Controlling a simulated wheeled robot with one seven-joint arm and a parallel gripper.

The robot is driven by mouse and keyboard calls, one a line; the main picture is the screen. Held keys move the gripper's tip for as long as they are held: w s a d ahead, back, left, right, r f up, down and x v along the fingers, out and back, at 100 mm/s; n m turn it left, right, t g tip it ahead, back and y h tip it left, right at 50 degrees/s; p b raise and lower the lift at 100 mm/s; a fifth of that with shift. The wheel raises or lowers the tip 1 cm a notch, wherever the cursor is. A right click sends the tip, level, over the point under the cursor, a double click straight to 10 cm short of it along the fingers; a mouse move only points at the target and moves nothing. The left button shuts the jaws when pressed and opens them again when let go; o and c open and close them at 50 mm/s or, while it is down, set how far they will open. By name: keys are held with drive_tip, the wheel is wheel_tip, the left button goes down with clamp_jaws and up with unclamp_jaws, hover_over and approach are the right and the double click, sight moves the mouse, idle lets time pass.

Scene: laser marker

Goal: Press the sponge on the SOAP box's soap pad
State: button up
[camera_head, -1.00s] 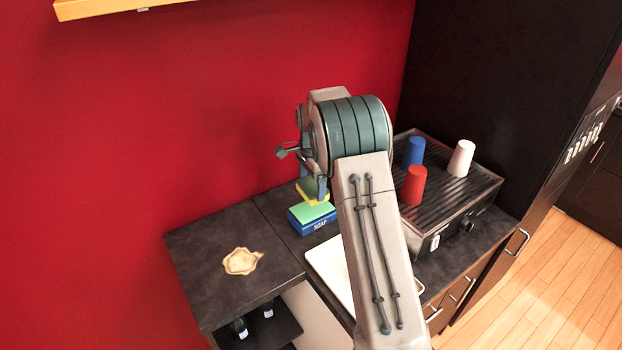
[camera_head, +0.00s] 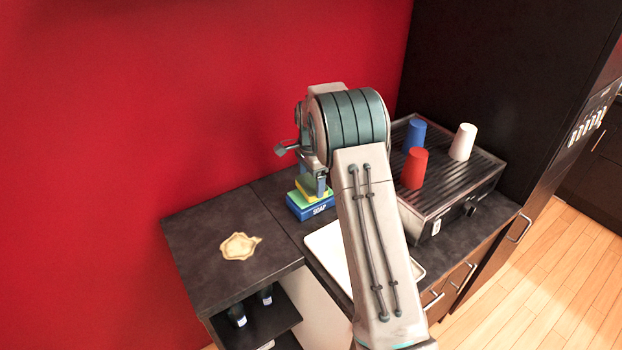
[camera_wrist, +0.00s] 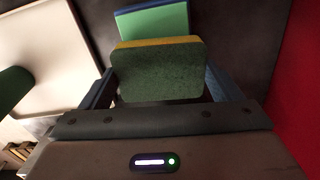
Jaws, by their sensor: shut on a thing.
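The sponge (camera_head: 314,188), yellow with a dark green side, is held in my gripper (camera_wrist: 160,85), whose fingers are shut on its two sides. In the wrist view the sponge (camera_wrist: 157,74) shows its dark green face to the camera. The blue SOAP box (camera_head: 318,211) stands on the dark counter with its light green soap pad (camera_wrist: 158,22) on top. The sponge is over the pad, low and very close to it. I cannot tell whether they touch. In the head view my arm partly hides the gripper and sponge.
A white tray (camera_head: 329,250) lies beside the box. A ribbed machine (camera_head: 468,175) at right bears a blue cup (camera_head: 415,133), a red cup (camera_head: 414,168) and a white cup (camera_head: 462,142). A tan stain (camera_head: 239,246) marks the left counter. The red wall is close behind.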

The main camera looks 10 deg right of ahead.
sight(311, 182)
drive_tip(key=shift+f+b, duration=0.75)
drive_tip(key=shift+f, duration=0.35)
idle(1.1)
drive_tip(key=shift+r, duration=0.15)
idle(0.4)
drive_tip(key=shift+r+p, duration=2.1)
drive_tip(key=shift+r, duration=1.3)
